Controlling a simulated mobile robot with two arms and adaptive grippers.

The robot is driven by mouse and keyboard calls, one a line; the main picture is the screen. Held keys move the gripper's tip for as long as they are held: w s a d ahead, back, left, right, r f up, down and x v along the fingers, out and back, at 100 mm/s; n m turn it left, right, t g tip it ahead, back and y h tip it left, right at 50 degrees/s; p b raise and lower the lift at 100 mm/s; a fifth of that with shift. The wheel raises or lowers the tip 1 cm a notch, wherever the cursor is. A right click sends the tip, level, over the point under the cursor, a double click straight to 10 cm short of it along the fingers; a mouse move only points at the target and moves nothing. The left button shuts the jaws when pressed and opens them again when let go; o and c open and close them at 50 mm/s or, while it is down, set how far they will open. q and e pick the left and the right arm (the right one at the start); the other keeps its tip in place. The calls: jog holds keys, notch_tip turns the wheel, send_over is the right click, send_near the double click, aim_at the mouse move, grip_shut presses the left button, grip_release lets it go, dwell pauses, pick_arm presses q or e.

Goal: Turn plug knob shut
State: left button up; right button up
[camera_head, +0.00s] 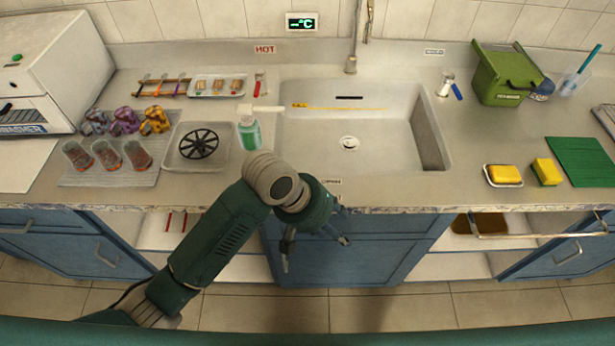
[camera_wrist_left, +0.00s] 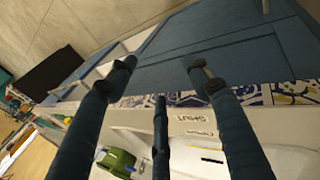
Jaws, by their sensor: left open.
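The sink (camera_head: 400,130) is set in the counter, with a round drain (camera_head: 348,142) in its floor. A small printed label (camera_head: 331,181) sits at the counter's front rim. In the left wrist view, small lettering including "Shut" (camera_wrist_left: 195,118) shows on the pale rim beyond the fingers. I cannot make out the plug knob itself; my gripper or fingers may hide it. My left gripper (camera_head: 314,247) is in front of the counter edge, pointing down, empty. Its fingers are spread apart in the left wrist view (camera_wrist_left: 161,82). My right gripper is not in view.
Blue cabinets (camera_head: 365,250) stand below the counter, with open shelves beside them. Sponges (camera_head: 547,171) and a green bin (camera_head: 500,75) are right. The floor in front looks clear.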

pick_arm(q)
jog(key=w+a+r+n+g+y, duration=0.1)
jog(key=w+a+r+n+y, duration=0.25)
jog(key=w+r, duration=0.25)
jog(key=w+a+r+n+y, duration=0.2)
jog(key=w+a+r+n, duration=0.1)
jog(key=w+r+n, duration=0.3)
jog(key=shift+m, duration=0.55)
jog(key=f, duration=0.3)
jog(key=f+p, duration=0.1)
jog(key=f, duration=0.2)
jog(key=f+p, duration=0.1)
jog(key=f, duration=0.2)
jog(key=shift+s+d+f, duration=0.2)
jog(key=shift+s+f, duration=0.2)
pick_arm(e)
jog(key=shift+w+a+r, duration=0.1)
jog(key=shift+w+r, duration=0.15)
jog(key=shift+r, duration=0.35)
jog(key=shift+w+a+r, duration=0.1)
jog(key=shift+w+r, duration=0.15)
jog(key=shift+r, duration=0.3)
pick_arm(q)
jog(key=c, duration=1.2)
